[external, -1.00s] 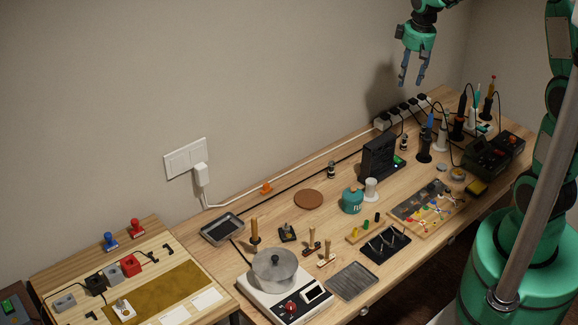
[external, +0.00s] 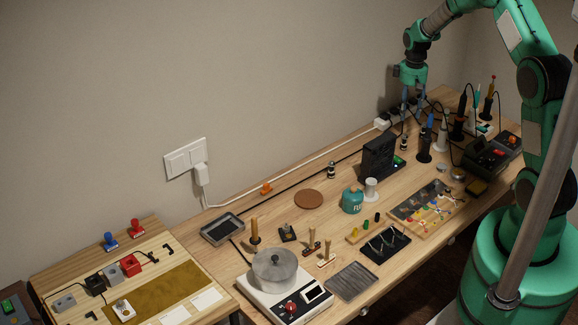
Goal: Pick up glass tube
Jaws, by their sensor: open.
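No thing shows clearly as the glass tube at this size. Two small upright dark-and-light cylinders stand on the bench: one (external: 404,143) at the back, right of the black upright box, and one (external: 331,170) left of that box. I cannot tell whether either is glass. My gripper (external: 412,112) points down over the back of the bench, its two blue-grey fingers apart and nothing seen between them. It appears above and slightly right of the back cylinder, in front of the power strip. Its exact height is hard to judge.
The black upright box (external: 378,158) stands left of the gripper. A white power strip (external: 383,123) with black plugs lies along the wall. Several tall tools and holders, including a blue-topped one (external: 425,142), crowd the right. Bare wood surrounds the brown disc (external: 308,199).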

